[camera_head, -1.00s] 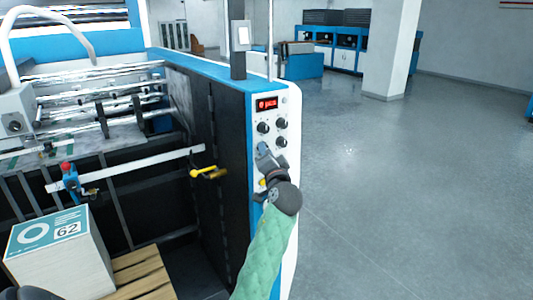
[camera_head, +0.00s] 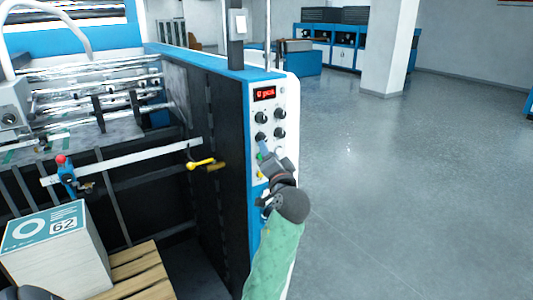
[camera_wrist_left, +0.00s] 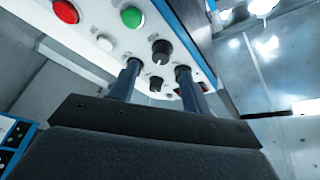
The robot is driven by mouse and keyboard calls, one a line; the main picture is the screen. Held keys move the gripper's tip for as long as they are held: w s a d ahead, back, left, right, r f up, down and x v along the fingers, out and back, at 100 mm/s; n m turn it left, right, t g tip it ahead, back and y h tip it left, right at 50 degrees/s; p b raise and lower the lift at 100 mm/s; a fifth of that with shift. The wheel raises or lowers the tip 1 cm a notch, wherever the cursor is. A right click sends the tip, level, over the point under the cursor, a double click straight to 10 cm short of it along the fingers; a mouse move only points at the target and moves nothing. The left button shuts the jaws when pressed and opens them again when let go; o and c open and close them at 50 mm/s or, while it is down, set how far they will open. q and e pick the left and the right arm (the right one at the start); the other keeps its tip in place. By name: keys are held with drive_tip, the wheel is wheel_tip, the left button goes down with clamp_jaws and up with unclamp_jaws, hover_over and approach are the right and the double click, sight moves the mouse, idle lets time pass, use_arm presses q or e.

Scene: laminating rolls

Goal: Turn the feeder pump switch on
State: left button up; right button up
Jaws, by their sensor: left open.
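The control panel (camera_head: 283,102) on the machine's end face carries a red display and several black knobs. The upper right knob (camera_head: 280,113) shows clear of my gripper. No labels are readable, so I cannot tell which control is the feeder pump switch. My left gripper (camera_head: 265,153) is open in front of the panel's lower part, below the knobs. In the left wrist view its two fingers (camera_wrist_left: 158,70) point at the panel, with a black knob (camera_wrist_left: 161,50) seen between and beyond the tips. Contact cannot be told.
A green button (camera_wrist_left: 132,17) and a red button (camera_wrist_left: 66,11) sit on the panel. A yellow handle (camera_head: 200,163) sticks out from the machine's dark inner side. A paper stack (camera_head: 60,255) stands on a wooden pallet at lower left. The floor right of the machine is clear.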

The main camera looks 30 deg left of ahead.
use_arm(q)
drive_tip(key=shift+b+v, duration=0.35)
drive_tip(key=shift+v, duration=0.9)
use_arm(e)
drive_tip(key=shift+w+a+r, duration=0.2)
drive_tip(key=shift+w+r, duration=0.15)
drive_tip(key=shift+w, duration=0.15)
drive_tip(key=shift+w+a+r, duration=0.2)
drive_tip(key=shift+w+r, duration=0.15)
drive_tip(key=shift+w, duration=0.1)
drive_tip(key=shift+s, duration=0.1)
